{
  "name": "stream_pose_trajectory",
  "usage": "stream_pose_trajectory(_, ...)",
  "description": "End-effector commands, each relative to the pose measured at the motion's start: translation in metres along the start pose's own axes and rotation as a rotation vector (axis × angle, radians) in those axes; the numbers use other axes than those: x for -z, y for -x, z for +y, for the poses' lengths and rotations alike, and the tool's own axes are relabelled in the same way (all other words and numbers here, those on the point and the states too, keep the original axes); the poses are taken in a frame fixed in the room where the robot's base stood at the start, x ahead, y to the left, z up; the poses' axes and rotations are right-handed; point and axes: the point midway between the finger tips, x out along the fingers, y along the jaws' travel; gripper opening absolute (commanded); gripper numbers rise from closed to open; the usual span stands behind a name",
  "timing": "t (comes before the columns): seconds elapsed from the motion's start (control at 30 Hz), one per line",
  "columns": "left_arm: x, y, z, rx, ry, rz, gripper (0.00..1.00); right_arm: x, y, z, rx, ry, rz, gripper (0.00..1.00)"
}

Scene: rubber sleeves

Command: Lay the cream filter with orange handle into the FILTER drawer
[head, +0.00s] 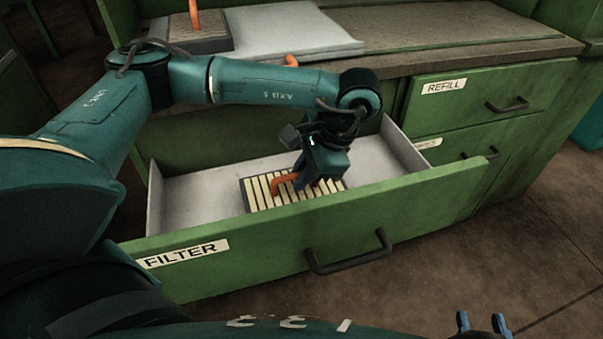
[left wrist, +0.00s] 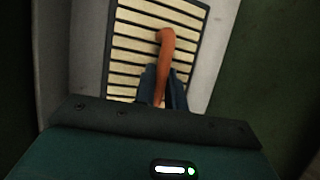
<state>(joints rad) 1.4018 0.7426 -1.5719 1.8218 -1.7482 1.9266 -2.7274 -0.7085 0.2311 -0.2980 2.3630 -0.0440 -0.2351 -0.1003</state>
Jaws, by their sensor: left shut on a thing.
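The cream filter (head: 257,196), slatted with a dark frame, is inside the open FILTER drawer (head: 285,245), near the middle of its pale tray. It looks flat; I cannot tell whether it fully rests on the drawer floor. My left gripper (head: 308,184) is above the filter, shut on its orange handle (head: 284,181). In the left wrist view, the blue fingers (left wrist: 166,88) are at the handle (left wrist: 167,50), above the slats of the filter (left wrist: 135,45). My arm hides part of the drawer. My right gripper (head: 482,325) shows only spread blue fingertips at the bottom right edge, apparently empty.
The drawer tray has free room left (head: 190,195) and right of the filter. The shut REFILL drawer (head: 490,95) is at the right. The worktop holds a pale flat slab (head: 290,30) and another orange-handled piece (head: 195,42). A small orange thing (head: 291,60) shows behind my arm.

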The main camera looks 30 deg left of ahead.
Motion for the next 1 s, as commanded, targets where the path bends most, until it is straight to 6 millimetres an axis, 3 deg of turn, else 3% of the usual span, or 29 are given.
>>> stream_pose_trajectory(0.17, 0.001, -0.002, 0.000, 0.000, 0.000, 0.000, 0.00, -0.002, 0.000, 0.000, 0.000, 0.001, 0.002, 0.36)
stream_pose_trajectory(0.2, 0.001, -0.002, 0.000, 0.000, 0.000, 0.000, 0.14, -0.001, -0.001, 0.000, -0.001, 0.002, 0.007, 0.36)
stream_pose_trajectory(0.47, 0.000, -0.001, 0.000, 0.000, 0.000, 0.000, 0.34, 0.000, 0.000, 0.000, -0.001, 0.002, 0.008, 0.36)
stream_pose_trajectory(0.77, -0.001, 0.003, -0.001, 0.000, 0.000, 0.000, 0.34, 0.002, 0.000, 0.000, 0.001, 0.000, 0.001, 0.36)
stream_pose_trajectory(1.0, 0.000, 0.045, -0.001, 0.001, 0.000, 0.005, 0.34, 0.003, 0.003, 0.001, 0.008, -0.012, -0.049, 0.36)
